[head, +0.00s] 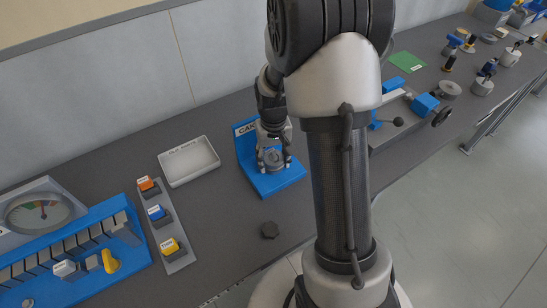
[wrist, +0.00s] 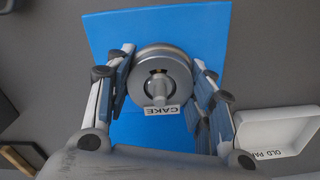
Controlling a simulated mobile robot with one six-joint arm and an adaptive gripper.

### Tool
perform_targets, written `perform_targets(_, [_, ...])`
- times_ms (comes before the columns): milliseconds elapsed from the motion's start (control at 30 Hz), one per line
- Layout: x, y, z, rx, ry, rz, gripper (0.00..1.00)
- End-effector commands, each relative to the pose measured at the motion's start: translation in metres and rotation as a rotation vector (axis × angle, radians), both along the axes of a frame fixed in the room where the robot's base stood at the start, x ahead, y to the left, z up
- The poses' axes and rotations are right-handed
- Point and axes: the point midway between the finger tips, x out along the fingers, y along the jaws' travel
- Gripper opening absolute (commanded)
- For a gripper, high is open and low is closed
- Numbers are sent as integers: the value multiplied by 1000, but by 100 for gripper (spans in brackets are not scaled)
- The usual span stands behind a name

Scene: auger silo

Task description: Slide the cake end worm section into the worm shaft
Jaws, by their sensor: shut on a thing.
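The cake end worm section (wrist: 162,82) is a round grey metal piece with a central bore or peg and a white CAKE tag. It is on a blue stand (head: 284,182), which also shows in the wrist view (wrist: 108,35). My gripper (head: 272,158) is over the stand, its fingers on both sides of the metal piece in the wrist view (wrist: 162,88), shut on it. I cannot tell if the piece is clear of the stand. I cannot make out the worm shaft for certain; my arm hides part of the blue machine (head: 425,104) at the right.
A white old parts tray (head: 205,170) lies left of the stand. A grey strip with orange, blue and yellow blocks (head: 163,232) lies further left, beside a blue rack. A green mat (head: 407,62) lies behind the machine.

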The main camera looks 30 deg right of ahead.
Motion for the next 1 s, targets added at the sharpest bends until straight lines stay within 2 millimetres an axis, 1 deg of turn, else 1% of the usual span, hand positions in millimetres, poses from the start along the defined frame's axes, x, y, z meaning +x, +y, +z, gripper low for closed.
perform_targets(200, [1,0,0,-1,-2,0,0])
perform_targets(233, [1,0,0,-1,-2,0,51])
perform_targets(567, [0,0,-1,0,-1,0,72])
perform_targets(867, [-1,0,-1,1,2,0,72])
perform_targets(967, [0,0,4,0,-1,0,72])
perform_targets(1000, [0,0,8,-1,-2,0,72])
